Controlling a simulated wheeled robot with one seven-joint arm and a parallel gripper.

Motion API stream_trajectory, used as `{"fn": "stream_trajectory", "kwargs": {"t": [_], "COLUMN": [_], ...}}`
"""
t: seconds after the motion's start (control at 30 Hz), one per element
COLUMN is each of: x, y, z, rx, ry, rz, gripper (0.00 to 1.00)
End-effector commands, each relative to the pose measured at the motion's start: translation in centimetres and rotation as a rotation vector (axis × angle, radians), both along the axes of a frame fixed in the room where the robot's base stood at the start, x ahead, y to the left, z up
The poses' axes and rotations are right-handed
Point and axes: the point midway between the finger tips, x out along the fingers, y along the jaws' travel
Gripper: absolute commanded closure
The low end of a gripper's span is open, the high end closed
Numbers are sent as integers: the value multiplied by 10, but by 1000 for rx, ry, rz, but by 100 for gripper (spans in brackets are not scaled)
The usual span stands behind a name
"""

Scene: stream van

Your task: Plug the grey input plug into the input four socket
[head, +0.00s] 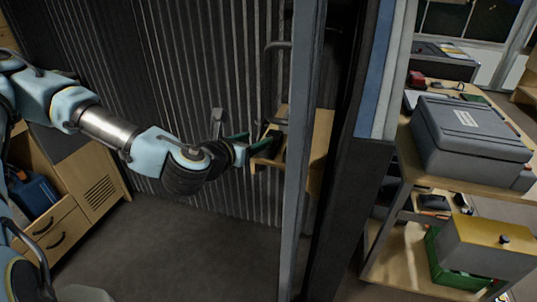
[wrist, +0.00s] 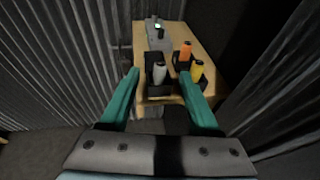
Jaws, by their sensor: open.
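In the wrist view the grey plug (wrist: 159,71) stands upright in a black holder on a small wooden shelf (wrist: 140,42). An orange plug (wrist: 186,50) and a yellow plug (wrist: 197,71) stand to its right. A long grey unit (wrist: 158,42) with a small lit spot lies farther back on the shelf; its sockets and labels are too small to read. My gripper (wrist: 159,78) is open, its teal fingers spread either side of the grey plug in the picture; I cannot tell whether its tips reach it. In the head view my gripper (head: 258,141) is at the shelf, and the plugs are mostly hidden.
In the head view a ribbed dark wall (head: 180,70) stands behind my arm. A grey upright post (head: 301,150) partly hides the shelf. A wooden cabinet (head: 75,200) is at left. A rack with a grey case (head: 465,140) is at right. Floor in the middle is clear.

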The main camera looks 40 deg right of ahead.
Motion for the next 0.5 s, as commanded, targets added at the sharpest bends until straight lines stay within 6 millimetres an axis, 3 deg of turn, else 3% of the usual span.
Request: {"fn": "stream_trajectory", "kwargs": {"t": [0.5], "x": [16], "y": [-47], "z": [-18], "rx": [3], "ry": [0], "rz": [-1], "gripper": [37]}}
